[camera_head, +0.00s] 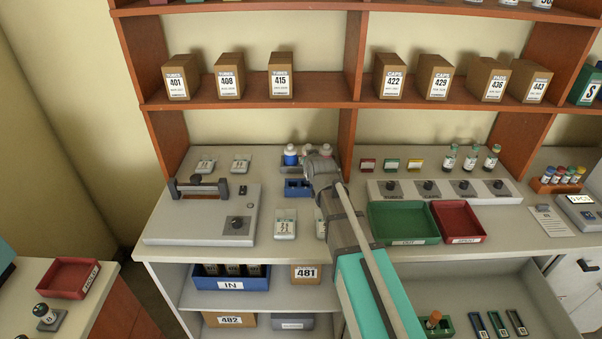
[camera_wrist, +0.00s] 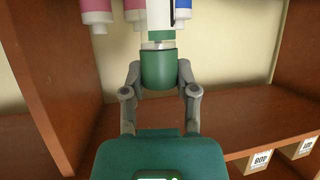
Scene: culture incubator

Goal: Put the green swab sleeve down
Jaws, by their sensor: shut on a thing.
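In the wrist view, my gripper (camera_wrist: 160,88) is shut on the green swab sleeve (camera_wrist: 158,68), a green cylinder with a pale band and a white, black-marked part above it. In the head view my arm ends over the back of the bench, left of the shelf divider. There, my wrist hides the fingers and the sleeve. I cannot tell whether the sleeve touches anything.
A blue-banded bottle (camera_head: 290,155) and others stand close beside my wrist, by a blue rack (camera_head: 292,187). A wooden shelf (camera_head: 245,103) with boxes is above. A green tray (camera_head: 376,237) and red tray (camera_head: 462,240) lie to the right.

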